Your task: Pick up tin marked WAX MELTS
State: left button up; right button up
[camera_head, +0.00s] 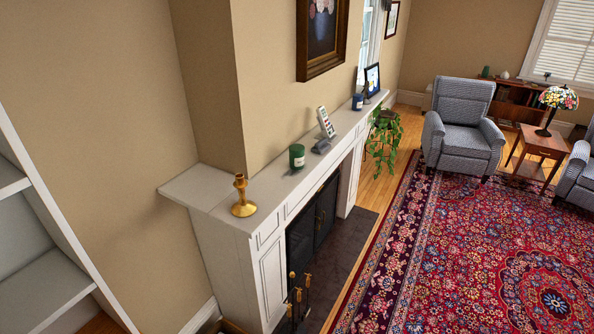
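On the white mantel shelf (226,206) stands a dark green cylinder with a pale label (297,156), tin- or candle-like. A dark blue cylinder with a pale label (357,102) stands farther along the shelf. Both labels are too small to read, so I cannot tell whether either is the tin marked WAX MELTS. Neither of my grippers shows in the head view.
A brass candlestick (242,197) stands at the shelf's near end. A small dark object (321,146), a white upright item (326,122) and a photo frame (372,79) share the shelf. Fire tools (297,295) stand by the hearth. The rug (470,230) is largely open.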

aim_at(296, 151)
jog(key=u, duration=0.1)
jog(key=i, duration=0.8)
jog(key=u, duration=0.85)
